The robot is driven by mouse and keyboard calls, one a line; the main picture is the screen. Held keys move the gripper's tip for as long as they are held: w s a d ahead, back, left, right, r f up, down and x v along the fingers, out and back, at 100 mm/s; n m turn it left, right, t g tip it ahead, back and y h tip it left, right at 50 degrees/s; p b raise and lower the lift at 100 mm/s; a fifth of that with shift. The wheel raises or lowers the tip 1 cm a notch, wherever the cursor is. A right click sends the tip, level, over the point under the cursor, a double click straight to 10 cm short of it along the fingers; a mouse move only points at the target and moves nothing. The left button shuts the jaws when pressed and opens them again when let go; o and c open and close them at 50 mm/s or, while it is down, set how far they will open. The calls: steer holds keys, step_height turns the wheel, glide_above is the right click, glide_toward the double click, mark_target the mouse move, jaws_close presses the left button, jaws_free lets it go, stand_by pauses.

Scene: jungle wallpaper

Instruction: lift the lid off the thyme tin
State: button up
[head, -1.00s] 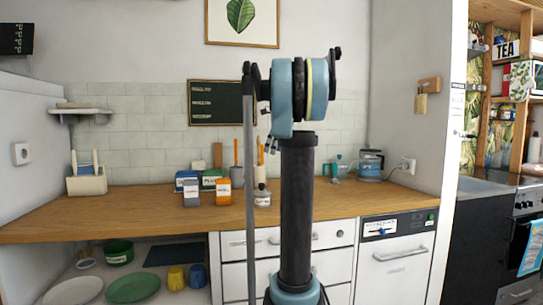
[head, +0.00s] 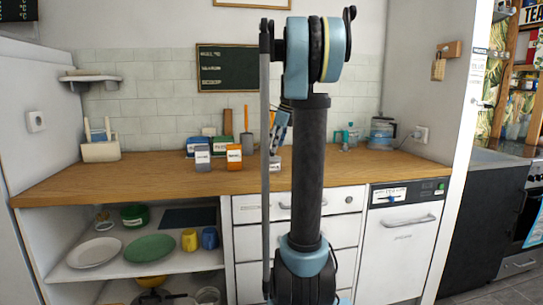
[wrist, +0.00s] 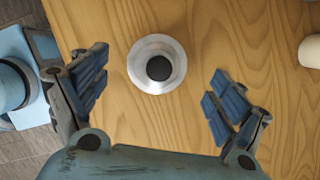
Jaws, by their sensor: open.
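A round pale metal tin with a lid and a dark knob, seen from above in the wrist view (wrist: 157,64), stands on the wooden counter. I take it for the thyme tin; no lettering is readable. In the head view the tin (head: 275,164) is partly hidden by my arm. My gripper (wrist: 160,68) is open, with one blue-padded finger left of the tin and one right of it, both apart from it. In the head view my gripper (head: 280,127) hangs above the tin, partly behind my arm. The lid sits on the tin.
A grey box (head: 202,158) and an orange box (head: 234,157) stand just left of the tin, with blue and green boxes behind. In the wrist view a cream object (wrist: 312,52) is at the right edge.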

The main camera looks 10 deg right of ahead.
steer(key=shift+x, duration=1.85)
steer(key=c, duration=1.3)
steer(key=shift+r, duration=0.1)
steer(key=shift+c, duration=0.2)
steer(key=shift+r, duration=0.85)
steer(key=shift+r, duration=0.1)
steer(key=shift+r, duration=1.95)
